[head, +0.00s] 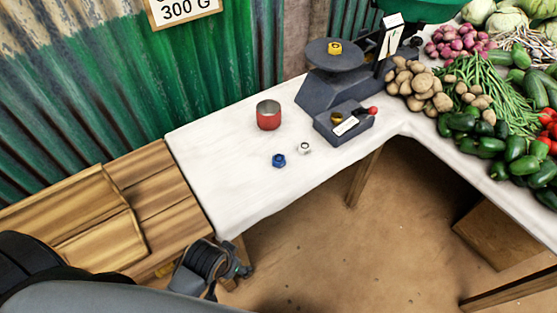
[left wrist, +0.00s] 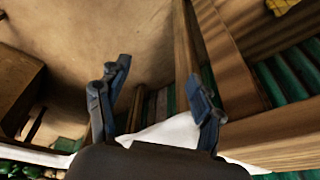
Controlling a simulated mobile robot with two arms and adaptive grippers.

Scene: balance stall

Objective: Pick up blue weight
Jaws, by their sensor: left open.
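The blue weight (head: 278,160) is a small knobbed piece standing on the white table (head: 215,150), near its front edge. A small silver-white weight (head: 305,148) stands just to its right. My left gripper (head: 240,271) is below the table's front left corner in the head view, apart from the blue weight. In the left wrist view my left gripper (left wrist: 158,72) has its two fingers spread with nothing between them. The blue weight does not show in the left wrist view. My right gripper is in neither view.
A red cup (head: 268,122) stands behind the weights. A dark scale (head: 325,92) with a yellow weight (head: 334,48) on its pan stands to the right, beside a dark box (head: 343,127). Potatoes (head: 420,88) and other vegetables fill the right side. Wooden crates (head: 160,205) adjoin the table's left.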

